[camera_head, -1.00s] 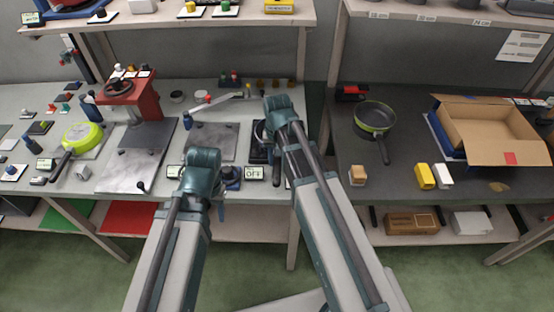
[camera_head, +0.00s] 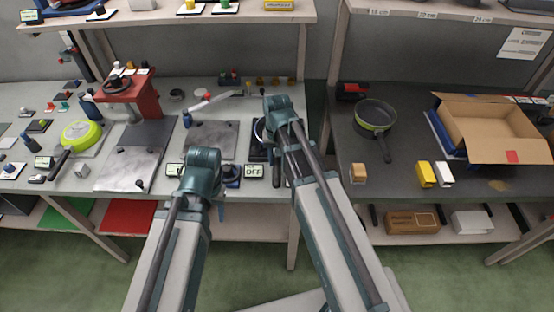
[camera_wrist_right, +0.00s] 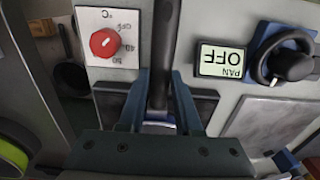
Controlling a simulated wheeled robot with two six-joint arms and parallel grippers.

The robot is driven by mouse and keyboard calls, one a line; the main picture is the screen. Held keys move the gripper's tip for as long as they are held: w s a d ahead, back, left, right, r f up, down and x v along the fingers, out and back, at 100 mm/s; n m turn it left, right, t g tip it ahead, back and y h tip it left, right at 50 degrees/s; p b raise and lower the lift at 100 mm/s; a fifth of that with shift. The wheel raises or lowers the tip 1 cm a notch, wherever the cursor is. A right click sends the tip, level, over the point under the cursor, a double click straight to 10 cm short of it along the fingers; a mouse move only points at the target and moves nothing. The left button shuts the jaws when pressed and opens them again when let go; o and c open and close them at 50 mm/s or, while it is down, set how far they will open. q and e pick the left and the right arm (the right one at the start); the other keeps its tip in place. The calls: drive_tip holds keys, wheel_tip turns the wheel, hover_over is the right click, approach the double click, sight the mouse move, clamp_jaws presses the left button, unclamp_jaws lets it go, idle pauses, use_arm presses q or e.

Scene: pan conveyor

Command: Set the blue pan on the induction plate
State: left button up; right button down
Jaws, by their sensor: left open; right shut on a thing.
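The blue pan shows in the head view as a thin blue rim (camera_head: 259,128) left of my right arm; most of it is hidden. Its dark handle (camera_wrist_right: 163,45) runs up the right wrist view between my right fingers. My right gripper (camera_wrist_right: 158,100) is shut on that handle. The dark induction plate (camera_head: 257,151) is partly covered by my right arm in the head view; it shows beside the fingers in the wrist view (camera_wrist_right: 205,104). I cannot tell whether the pan touches it. My left gripper (camera_head: 221,207) is mostly hidden behind its wrist, near the table's front edge.
A control panel with a red knob (camera_wrist_right: 104,42) and a PAN OFF display (camera_wrist_right: 221,60) lies in front of the plate. A red press (camera_head: 133,95) and a green pan (camera_head: 82,134) stand left. A dark pan (camera_head: 375,115) and an open carton (camera_head: 490,125) occupy the right table.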

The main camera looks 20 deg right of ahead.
drive_tip(key=shift+f, duration=0.2)
idle(0.3)
drive_tip(key=c, duration=0.5)
unclamp_jaws()
drive_tip(key=shift+w, duration=0.1)
drive_tip(key=shift+r, duration=0.1)
wheel_tip(320, 180, up, 14)
drive_tip(key=p, duration=1.4)
drive_tip(key=s+a+n, duration=0.2)
drive_tip(key=s+a, duration=0.1)
drive_tip(key=s, duration=0.1)
drive_tip(key=s+a+n+b, duration=0.1)
drive_tip(key=s+a+n, duration=0.1)
drive_tip(key=s+a, duration=0.2)
drive_tip(key=s+a+f+n+h, duration=0.1)
drive_tip(key=s+a+n, duration=0.2)
drive_tip(key=s, duration=0.3)
drive_tip(key=shift+s+a+f, duration=0.1)
drive_tip(key=shift+s+a, duration=0.05)
drive_tip(key=shift+a, duration=0.05)
